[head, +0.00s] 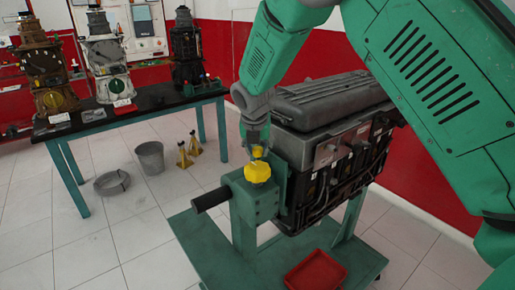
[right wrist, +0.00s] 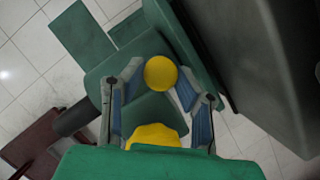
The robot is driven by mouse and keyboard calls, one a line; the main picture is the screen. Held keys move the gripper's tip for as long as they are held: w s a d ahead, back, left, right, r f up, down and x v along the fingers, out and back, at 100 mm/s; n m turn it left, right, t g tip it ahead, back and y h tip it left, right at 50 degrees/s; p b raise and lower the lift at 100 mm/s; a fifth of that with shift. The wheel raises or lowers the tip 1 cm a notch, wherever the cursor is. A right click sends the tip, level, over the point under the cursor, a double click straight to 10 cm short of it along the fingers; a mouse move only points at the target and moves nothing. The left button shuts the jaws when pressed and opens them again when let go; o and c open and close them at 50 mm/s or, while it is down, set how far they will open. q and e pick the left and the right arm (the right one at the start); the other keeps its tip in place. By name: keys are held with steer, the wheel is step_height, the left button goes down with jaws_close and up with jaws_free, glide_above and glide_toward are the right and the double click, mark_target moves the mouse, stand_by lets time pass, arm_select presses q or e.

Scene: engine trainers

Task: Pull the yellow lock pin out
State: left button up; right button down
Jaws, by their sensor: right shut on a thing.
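The yellow lock pin (head: 257,152) shows as a small bit of yellow at the tip of my right gripper (head: 256,146), on top of the green stand head. In the right wrist view the pin's round yellow head (right wrist: 160,73) lies between the two fingertips, and my right gripper is shut on it. The pin's shaft is hidden. A larger lobed yellow knob (head: 257,173) sits on the stand head just below the gripper; it is partly covered in the right wrist view (right wrist: 154,134). My left gripper is out of view.
The green engine stand (head: 242,225) carries a dark engine (head: 330,150) close right of the gripper. A black handle (head: 210,200) sticks out left. A red tray (head: 316,270) lies on the base. A table with engine models (head: 45,75) stands at the back left.

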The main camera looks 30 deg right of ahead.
mark_target(258, 147)
steer(key=r+p, duration=0.2)
steer(key=r, duration=0.1)
steer(key=r+p, duration=0.1)
steer(key=r, duration=0.1)
steer(key=shift+w+d+p, duration=0.15)
steer(key=shift+w+p, duration=0.15)
steer(key=shift+p, duration=0.05)
steer(key=shift+d, duration=0.1)
steer(key=shift+w, duration=0.1)
steer(key=c, duration=1.2)
jaws_free()
steer(key=shift+f, duration=0.1)
steer(key=shift+w+d+f, duration=0.1)
steer(key=shift+d+f, duration=0.05)
steer(key=shift+f, duration=0.15)
steer(key=shift+r, duration=0.1)
steer(key=shift+s+r, duration=0.2)
steer(key=shift+r, duration=0.1)
steer(key=v, duration=1.1)
steer(key=shift+w, duration=0.15)
